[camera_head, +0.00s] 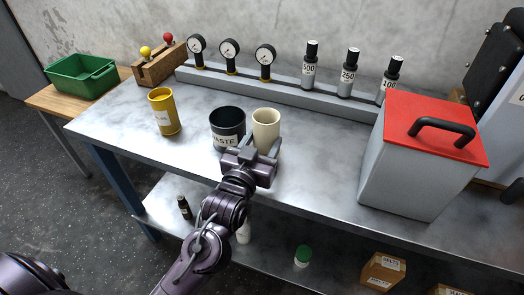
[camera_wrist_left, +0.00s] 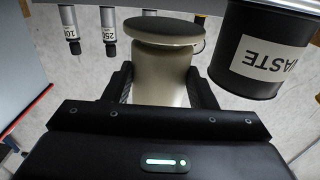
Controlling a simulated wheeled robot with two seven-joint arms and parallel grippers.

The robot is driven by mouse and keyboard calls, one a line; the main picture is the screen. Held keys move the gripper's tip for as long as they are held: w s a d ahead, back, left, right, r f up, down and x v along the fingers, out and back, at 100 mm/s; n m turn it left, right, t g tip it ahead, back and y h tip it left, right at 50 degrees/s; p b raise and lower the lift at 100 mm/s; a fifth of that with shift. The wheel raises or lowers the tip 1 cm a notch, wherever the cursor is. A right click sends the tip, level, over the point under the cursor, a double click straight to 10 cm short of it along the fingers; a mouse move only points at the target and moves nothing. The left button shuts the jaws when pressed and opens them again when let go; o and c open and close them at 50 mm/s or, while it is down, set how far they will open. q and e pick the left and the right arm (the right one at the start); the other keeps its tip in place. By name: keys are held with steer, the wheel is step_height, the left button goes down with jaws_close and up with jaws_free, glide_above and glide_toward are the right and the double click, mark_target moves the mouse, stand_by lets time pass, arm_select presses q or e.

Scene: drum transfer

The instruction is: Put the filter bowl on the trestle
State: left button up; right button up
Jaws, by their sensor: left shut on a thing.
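A cream cup (camera_head: 266,128), which I take to be the filter bowl, is upright at the front middle of the steel bench area. My left gripper (camera_head: 261,153) is shut on its lower body from the front. In the upside-down left wrist view the cream cup (camera_wrist_left: 160,75) sits between both fingers and has a dark, wide disc-shaped foot (camera_wrist_left: 160,27). I cannot tell whether the foot touches the bench. I cannot tell for certain which thing is the trestle; a low wooden table (camera_head: 52,103) stands at the far left. My right gripper is not in view.
A dark WASTE pot (camera_head: 227,122) stands close left of the cup, with a yellow labelled cup (camera_head: 163,113) farther left. A red-lidded grey box (camera_head: 400,160) is at right. Gauges and bottles line a rear ledge (camera_head: 290,97). A green crate (camera_head: 80,78) occupies the wooden table.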

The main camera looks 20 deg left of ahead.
arm_select(q)
step_height(320, 180, down, 2)
steer(key=shift+f, duration=0.1)
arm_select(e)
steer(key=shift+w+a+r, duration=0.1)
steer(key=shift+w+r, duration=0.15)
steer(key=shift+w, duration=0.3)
arm_select(q)
steer(key=shift+f, duration=0.2)
steer(key=o, duration=1.4)
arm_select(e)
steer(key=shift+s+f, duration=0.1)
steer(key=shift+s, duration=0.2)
